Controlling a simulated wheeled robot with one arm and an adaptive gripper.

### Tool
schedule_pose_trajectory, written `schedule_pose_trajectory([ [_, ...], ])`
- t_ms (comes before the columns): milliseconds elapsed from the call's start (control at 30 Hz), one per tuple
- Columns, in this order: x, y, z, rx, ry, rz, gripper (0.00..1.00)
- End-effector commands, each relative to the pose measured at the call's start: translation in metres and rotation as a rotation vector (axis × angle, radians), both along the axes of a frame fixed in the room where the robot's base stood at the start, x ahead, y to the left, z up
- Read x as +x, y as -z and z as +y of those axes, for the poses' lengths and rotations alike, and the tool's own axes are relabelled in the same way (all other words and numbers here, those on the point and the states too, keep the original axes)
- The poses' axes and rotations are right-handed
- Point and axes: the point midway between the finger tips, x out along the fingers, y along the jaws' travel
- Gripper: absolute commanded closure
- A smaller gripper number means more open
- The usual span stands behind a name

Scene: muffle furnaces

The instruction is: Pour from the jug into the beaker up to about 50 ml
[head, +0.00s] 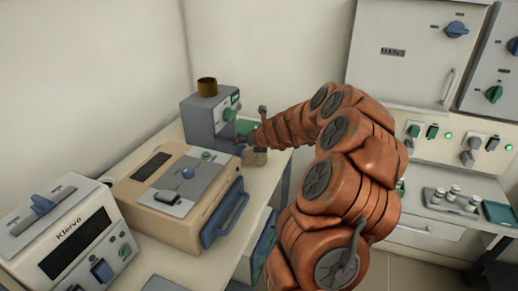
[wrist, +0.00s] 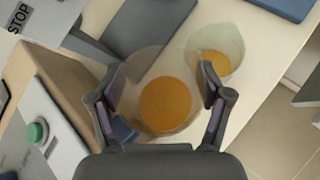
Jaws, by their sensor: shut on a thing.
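The jug (wrist: 147,66), a clear round vessel with orange liquid (wrist: 166,104) in it, sits between the two fingers of my gripper (wrist: 164,92) in the wrist view. My gripper is shut on it, one finger on each side. The beaker (wrist: 231,42), a smaller pale translucent vessel, stands on the light worktop beyond and to the right of the jug. Some orange liquid shows in its bottom; no scale is readable. In the head view my gripper (head: 254,138) is small and partly hidden at the far end of the bench, with the jug (head: 254,157) just below it.
A grey device (head: 198,122) with a brown cup (head: 207,87) on top stands beside my gripper. A beige furnace (head: 150,182) with a blue handle and a white Klervo unit (head: 72,240) are nearer. Vials (head: 453,193) stand on the right counter.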

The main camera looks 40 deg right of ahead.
Motion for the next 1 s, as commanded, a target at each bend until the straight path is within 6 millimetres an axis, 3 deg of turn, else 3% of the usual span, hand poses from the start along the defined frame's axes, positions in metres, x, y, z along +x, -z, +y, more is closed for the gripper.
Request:
schedule_pose_trajectory([
  [1000,-0.001,0.0092,0.0027,-0.126,0.001,-0.056,0.9],
])
